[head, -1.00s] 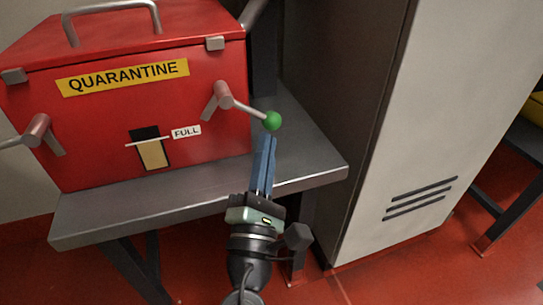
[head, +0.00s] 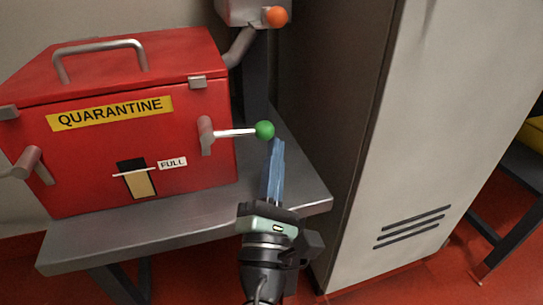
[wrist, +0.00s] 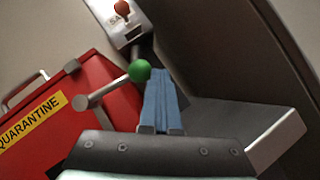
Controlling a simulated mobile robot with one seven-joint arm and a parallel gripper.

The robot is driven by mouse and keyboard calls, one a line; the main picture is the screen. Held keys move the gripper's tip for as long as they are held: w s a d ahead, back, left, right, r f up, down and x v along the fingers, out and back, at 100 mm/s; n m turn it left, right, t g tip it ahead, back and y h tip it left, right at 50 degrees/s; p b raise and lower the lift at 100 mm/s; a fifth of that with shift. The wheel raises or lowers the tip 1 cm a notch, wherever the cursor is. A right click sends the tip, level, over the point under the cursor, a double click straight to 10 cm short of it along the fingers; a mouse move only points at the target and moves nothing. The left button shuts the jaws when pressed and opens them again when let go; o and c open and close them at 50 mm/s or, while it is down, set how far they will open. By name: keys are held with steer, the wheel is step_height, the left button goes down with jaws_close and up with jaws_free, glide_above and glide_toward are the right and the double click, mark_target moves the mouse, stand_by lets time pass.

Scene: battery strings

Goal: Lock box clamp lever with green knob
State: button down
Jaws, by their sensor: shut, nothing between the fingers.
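The clamp lever (head: 235,132) is a metal rod on the right of the red quarantine box (head: 85,165). It points right, roughly level, and ends in a green knob (head: 265,130). In the wrist view the green knob (wrist: 139,71) is just left of the blue fingertips. My gripper (head: 278,143) is shut and empty, its blue fingers pointing up, with the tips close below and right of the knob. I cannot tell whether they touch it.
The box stands on a grey bench (head: 180,222). A second lever (head: 28,162) is on its left. A grey device with an orange knob (head: 276,16) is behind. A tall grey cabinet (head: 430,130) stands close on the right.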

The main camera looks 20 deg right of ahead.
steer(key=shift+r, duration=0.3)
stand_by(0.4)
steer(key=b+v, duration=0.4)
steer(key=v, duration=0.9)
steer(key=shift+d, duration=0.15)
